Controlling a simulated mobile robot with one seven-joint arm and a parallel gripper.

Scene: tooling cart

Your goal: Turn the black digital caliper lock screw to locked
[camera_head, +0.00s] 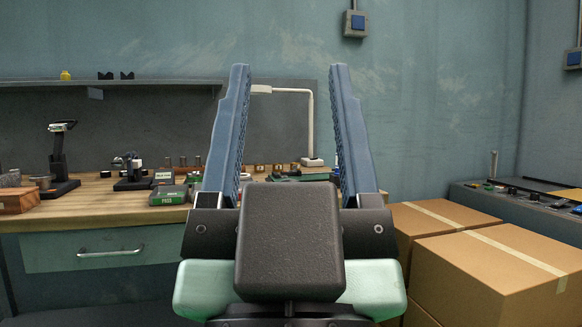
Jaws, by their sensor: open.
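My gripper (289,70) is in the middle of the picture, its two blue ridged fingers pointing up and standing wide apart with nothing between them. I cannot make out the black digital caliper or its lock screw for certain. Small dark tools (535,196) lie on a dark-topped cart or bench (505,203) at the right edge, too small to identify. My gripper is left of them and apart from them. The gripper body hides part of the wooden bench behind it.
Cardboard boxes (500,275) stand low at right, in front of the dark-topped surface. A shelf (150,82) runs along the wall.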

